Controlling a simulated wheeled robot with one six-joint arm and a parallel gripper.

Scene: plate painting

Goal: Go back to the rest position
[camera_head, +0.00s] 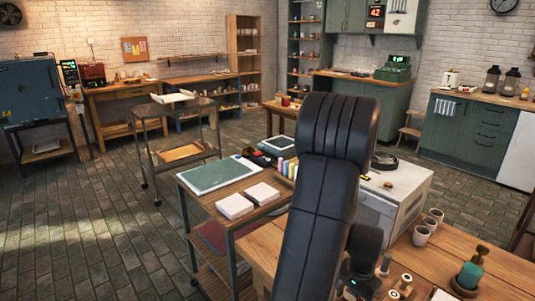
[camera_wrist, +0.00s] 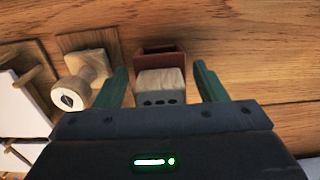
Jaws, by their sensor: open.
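My gripper (camera_wrist: 161,76) shows in the wrist view with its two green fingers apart. Between and beyond the fingers are a pale wooden block (camera_wrist: 160,88) with dark holes in its front and a reddish-brown open box (camera_wrist: 161,60) behind it. I cannot tell whether the fingers touch the block; a gap shows on both sides. In the head view my black arm rises in the middle and reaches down to the wooden worktop (camera_head: 495,262). The fingertips are hidden there.
Left of my fingers lies a wooden knobbed piece (camera_wrist: 72,92) on a square base. The worktop also bears several cups (camera_head: 422,236) and a green pump bottle (camera_head: 470,272). A cart (camera_head: 225,195) with white blocks (camera_head: 234,206) stands left of my arm. The brick floor at left is clear.

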